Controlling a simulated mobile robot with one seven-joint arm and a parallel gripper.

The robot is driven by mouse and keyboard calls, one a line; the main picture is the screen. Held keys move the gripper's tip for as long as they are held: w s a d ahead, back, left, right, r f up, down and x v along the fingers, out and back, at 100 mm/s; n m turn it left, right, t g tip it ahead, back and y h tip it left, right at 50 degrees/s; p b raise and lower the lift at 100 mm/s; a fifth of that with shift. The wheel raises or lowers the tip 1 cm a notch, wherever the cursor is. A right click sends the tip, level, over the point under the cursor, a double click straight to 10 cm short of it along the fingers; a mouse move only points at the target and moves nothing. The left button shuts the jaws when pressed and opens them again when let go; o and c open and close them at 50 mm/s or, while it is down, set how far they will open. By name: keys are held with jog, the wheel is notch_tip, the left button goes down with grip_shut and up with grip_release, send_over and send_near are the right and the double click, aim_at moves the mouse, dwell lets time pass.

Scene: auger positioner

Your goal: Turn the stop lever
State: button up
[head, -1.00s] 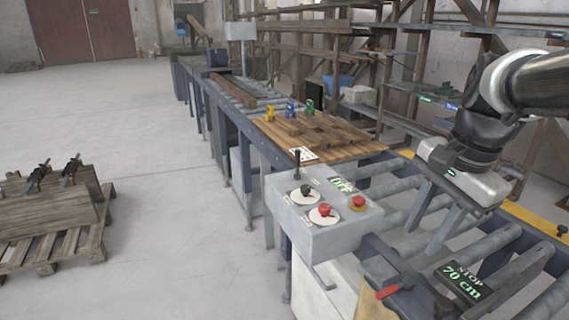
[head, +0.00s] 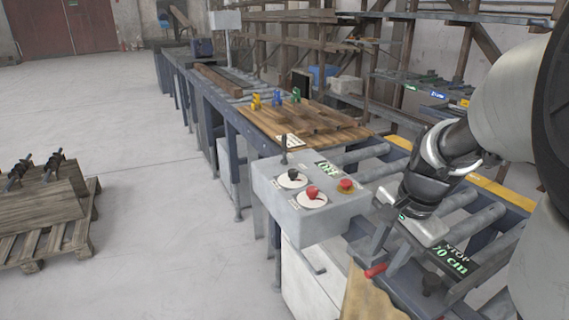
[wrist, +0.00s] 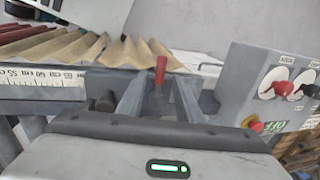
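The stop lever has a red handle (head: 375,271) and sticks out from the front side of the roller table, below the control box. In the wrist view the red handle (wrist: 161,70) stands upright between the lines of my two fingers, a little beyond or level with their tips; the exact depth is hard to tell. My gripper (head: 382,248) is open and empty, close to the lever and pointing down toward it. Its spread fingers also show in the wrist view (wrist: 157,92). No contact with the lever shows. A display (head: 452,258) reads STOP 70 cm.
The grey control box (head: 318,222), with a red mushroom button (head: 345,185) and rotary knobs, stands close left of my gripper. A black knob (head: 431,284) is near the lever. A ruler scale (wrist: 45,84) runs along the edge.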

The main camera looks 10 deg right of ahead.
aim_at(383, 267)
jog(key=shift+w+a+f, duration=0.1)
jog(key=shift+w+f, duration=0.05)
jog(key=shift+f, duration=0.5)
jog(key=shift+w+f, duration=0.1)
jog(key=shift+f, duration=0.5)
grip_shut()
